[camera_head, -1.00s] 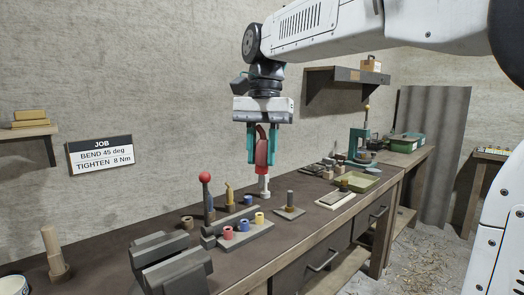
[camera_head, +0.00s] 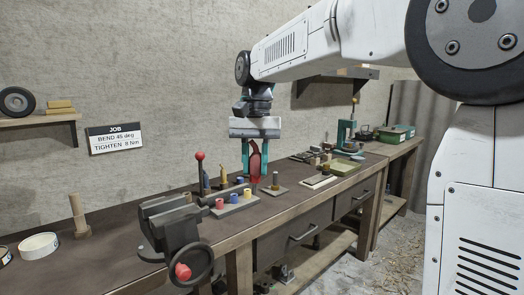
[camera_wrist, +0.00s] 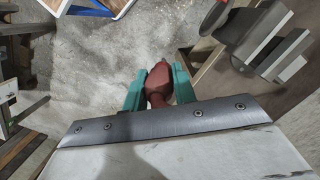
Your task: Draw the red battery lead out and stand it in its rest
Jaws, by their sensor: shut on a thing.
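My gripper (camera_head: 256,162) is shut on the red battery lead (camera_head: 256,168). The lead has a thick red body that hangs upright between the teal fingers, with its lower end pointing down. In the wrist view, the lead (camera_wrist: 158,78) sits between the fingers (camera_wrist: 156,88), with floor behind it. In the head view, the lead appears in front of the bench top, right of a block with coloured rings (camera_head: 236,208). I cannot tell which fixture is the lead's rest.
The bench (camera_head: 120,240) carries a vise (camera_head: 172,222) at front left, also in the wrist view (camera_wrist: 268,40). A red-knobbed lever (camera_head: 200,157) stands behind the block. A small plate with a post (camera_head: 276,188) lies right of the block. Floor is open in front.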

